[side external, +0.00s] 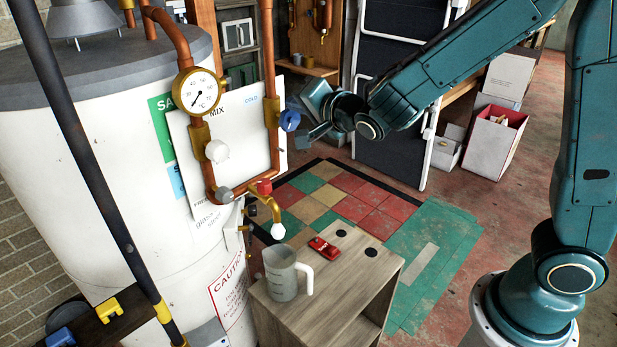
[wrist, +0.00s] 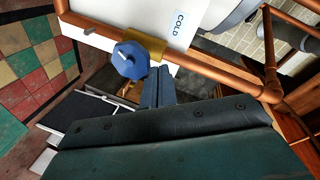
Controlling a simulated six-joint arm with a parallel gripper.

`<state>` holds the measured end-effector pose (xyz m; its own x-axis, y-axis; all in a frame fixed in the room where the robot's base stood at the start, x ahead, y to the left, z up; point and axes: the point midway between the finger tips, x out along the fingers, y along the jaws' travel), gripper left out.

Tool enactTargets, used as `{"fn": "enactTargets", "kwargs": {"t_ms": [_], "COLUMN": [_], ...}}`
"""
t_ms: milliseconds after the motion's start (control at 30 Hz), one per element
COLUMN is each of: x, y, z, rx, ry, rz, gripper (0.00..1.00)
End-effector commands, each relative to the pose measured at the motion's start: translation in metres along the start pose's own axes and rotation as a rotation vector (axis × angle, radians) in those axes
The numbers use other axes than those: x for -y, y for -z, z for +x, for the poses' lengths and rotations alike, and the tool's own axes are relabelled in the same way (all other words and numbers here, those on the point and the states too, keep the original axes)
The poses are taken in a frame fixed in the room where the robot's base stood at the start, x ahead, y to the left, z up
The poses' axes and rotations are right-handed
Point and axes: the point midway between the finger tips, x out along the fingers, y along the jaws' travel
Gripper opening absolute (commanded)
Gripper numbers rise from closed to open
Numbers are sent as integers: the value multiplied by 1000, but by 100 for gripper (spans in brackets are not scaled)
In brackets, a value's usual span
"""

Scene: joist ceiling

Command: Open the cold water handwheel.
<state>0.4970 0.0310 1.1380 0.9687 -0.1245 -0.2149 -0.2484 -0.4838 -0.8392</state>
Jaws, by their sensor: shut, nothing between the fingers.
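The blue cold water handwheel (side external: 290,120) sits on a brass valve on the right copper pipe, near the COLD label. In the wrist view the blue handwheel (wrist: 130,60) is just left of my fingertips. My gripper (side external: 313,136) is shut and empty, just right of and slightly below the wheel in the side view. In the wrist view the fingers of my gripper (wrist: 160,72) lie together, close beside the wheel's rim. I cannot tell whether they touch it. How far the wheel is turned cannot be told.
A white handwheel (side external: 217,151) is on the left pipe, below a round gauge (side external: 199,91). A red handle (side external: 264,187) sits above the brass spout (side external: 277,208). A jug (side external: 283,274) and a red object (side external: 323,247) stand on the wooden cabinet (side external: 345,285). Copper pipe (wrist: 225,72) runs close to my fingers.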

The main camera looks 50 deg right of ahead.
Motion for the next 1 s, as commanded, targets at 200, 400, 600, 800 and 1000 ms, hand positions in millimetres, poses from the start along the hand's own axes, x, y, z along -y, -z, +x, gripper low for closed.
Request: {"fn": "enactTargets", "kwargs": {"t_ms": [200,400,600,800,1000], "x": [2,2,2,1,0], "y": [0,0,0,0,-1], "z": [8,9,9,9,10], "rx": [0,0,0,0,0], "ry": [0,1,1,1,1], "rz": [-1,-1,-1,-1,-1], "gripper": [0,0,0,0,0]}}
